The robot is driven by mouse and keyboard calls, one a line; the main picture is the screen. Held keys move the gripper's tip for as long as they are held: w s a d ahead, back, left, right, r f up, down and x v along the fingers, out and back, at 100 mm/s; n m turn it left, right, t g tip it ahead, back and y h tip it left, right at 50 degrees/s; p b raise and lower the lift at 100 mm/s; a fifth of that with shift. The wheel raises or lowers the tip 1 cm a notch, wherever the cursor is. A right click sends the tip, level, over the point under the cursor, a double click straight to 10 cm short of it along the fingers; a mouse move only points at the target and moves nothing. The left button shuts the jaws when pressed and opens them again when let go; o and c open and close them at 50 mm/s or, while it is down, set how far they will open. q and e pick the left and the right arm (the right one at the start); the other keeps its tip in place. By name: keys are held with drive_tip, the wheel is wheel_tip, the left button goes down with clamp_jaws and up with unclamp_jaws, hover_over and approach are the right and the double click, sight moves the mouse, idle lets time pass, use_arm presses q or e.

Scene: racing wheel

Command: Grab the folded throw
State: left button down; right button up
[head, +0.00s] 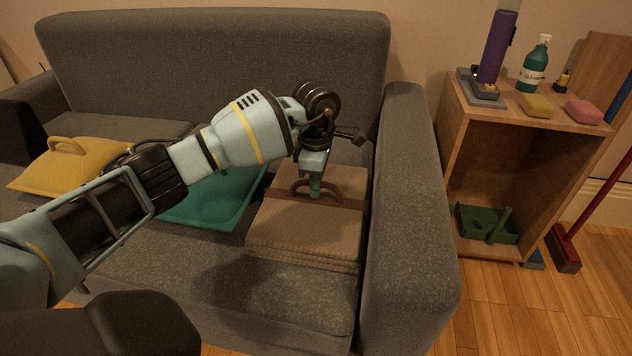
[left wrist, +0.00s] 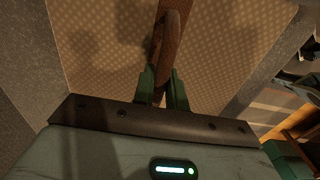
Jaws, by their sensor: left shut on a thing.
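The folded throw (head: 300,232) is a tan, patterned, layered bundle with a brown strap and a loop handle. It lies on the right end of the grey sofa seat, beside the armrest. My left gripper (head: 316,188) reaches down over it and is shut on the strap handle. In the left wrist view, the green fingers (left wrist: 164,90) close on the brown handle (left wrist: 168,40), with the throw's patterned cloth (left wrist: 105,45) behind. The throw appears to rest on the seat. My right gripper does not show.
A teal cushion (head: 215,203) and a yellow cushion (head: 75,166) lie on the sofa to the left. The sofa's right armrest (head: 410,190) stands close beside the throw. A wooden cabinet (head: 520,150) with a green cleaner bottle (head: 535,68) stands to the right.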

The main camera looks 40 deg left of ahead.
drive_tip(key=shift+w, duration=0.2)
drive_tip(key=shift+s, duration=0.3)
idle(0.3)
use_arm(q)
drive_tip(key=shift+r, duration=0.2)
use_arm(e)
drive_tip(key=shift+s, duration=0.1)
